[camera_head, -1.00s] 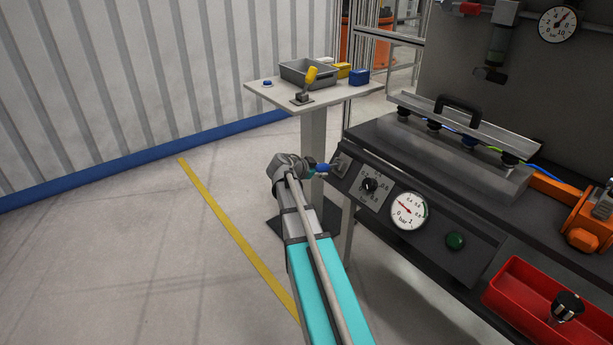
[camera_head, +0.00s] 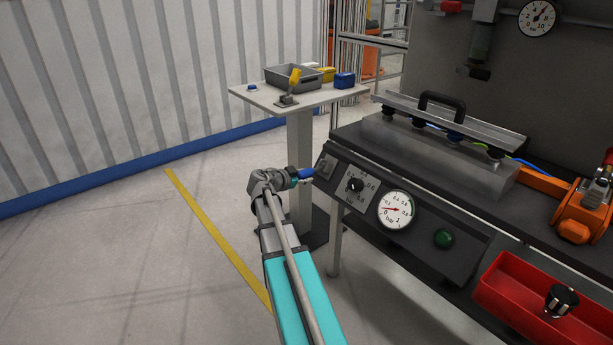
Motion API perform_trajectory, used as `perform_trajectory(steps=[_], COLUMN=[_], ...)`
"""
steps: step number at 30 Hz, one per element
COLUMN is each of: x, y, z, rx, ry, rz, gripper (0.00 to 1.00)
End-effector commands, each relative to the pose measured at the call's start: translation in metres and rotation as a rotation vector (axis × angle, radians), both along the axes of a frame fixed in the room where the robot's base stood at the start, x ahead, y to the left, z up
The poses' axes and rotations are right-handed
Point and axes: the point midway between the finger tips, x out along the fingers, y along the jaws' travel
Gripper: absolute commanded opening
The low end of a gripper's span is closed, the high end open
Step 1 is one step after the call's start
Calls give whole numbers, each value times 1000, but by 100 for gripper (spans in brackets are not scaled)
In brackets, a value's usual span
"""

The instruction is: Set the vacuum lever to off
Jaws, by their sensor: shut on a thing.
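The vacuum lever has a blue handle (camera_head: 305,173) at the left end of the sloped control panel, beside a small grey plate (camera_head: 325,165). My gripper (camera_head: 302,175) is at this handle and shut on it. The fingers are small and partly hidden by my wrist, so the lever's exact angle is hard to read. The round white pressure gauge (camera_head: 395,210) on the same panel has its red needle pointing left, near the low end of the scale.
A black knob (camera_head: 354,185) and a green button (camera_head: 443,238) sit on the panel. A red tray (camera_head: 495,295) is at front right. Floor at left is clear.

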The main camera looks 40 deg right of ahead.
Motion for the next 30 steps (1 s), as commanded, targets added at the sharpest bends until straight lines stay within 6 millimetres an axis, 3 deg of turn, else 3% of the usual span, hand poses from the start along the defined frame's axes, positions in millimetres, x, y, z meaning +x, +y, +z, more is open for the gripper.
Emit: perform_trajectory(steps=[2,3,8,30], x=[-5,-5,-4,-1], y=[-2,-2,-2,2], z=[1,1,0,-1], rx=[-2,-2,-1,7], ry=[5,5,3,7], rz=[-12,-12,-9,0], gripper=[0,50,79,81])
